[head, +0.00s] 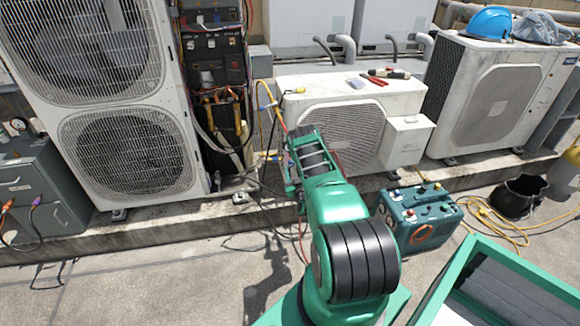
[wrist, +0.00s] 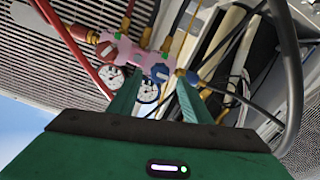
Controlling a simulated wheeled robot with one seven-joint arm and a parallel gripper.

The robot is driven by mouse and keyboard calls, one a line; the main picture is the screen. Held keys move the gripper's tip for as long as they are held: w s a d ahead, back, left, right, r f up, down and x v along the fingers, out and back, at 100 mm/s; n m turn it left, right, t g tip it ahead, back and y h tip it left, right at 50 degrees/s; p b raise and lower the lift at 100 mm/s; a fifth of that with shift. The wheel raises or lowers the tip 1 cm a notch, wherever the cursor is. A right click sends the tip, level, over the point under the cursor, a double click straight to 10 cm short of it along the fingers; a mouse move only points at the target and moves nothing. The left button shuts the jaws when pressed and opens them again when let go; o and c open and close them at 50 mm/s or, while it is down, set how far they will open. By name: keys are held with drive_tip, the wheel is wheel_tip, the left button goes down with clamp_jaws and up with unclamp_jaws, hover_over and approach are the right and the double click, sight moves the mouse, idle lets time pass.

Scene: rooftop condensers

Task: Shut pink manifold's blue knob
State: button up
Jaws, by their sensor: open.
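The pink manifold (wrist: 128,50) shows in the wrist view, tilted, with two round dial gauges below its body. A red knob (wrist: 79,33) is at its left end and a blue knob (wrist: 190,76) at its right end. My gripper (wrist: 158,88) is open, its two green fingers pointing toward the manifold. The right finger's tip is close to the blue knob; I cannot tell whether they touch. Nothing shows held between the fingers. In the head view my arm reaches toward the white units and I cannot make out the manifold or the fingertips.
Hoses and cables hang around the manifold beside an open electrical panel (head: 216,60). A tall condenser (head: 131,155) stands left and a low condenser (head: 345,115) behind my arm. A teal machine (head: 421,214) sits on the ground right of my arm. Yellow hose (head: 490,222) lies at right.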

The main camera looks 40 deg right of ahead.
sight(292, 165)
drive_tip(key=shift+x, duration=2.6)
drive_tip(key=shift+c, duration=0.5)
drive_tip(key=c, duration=0.9)
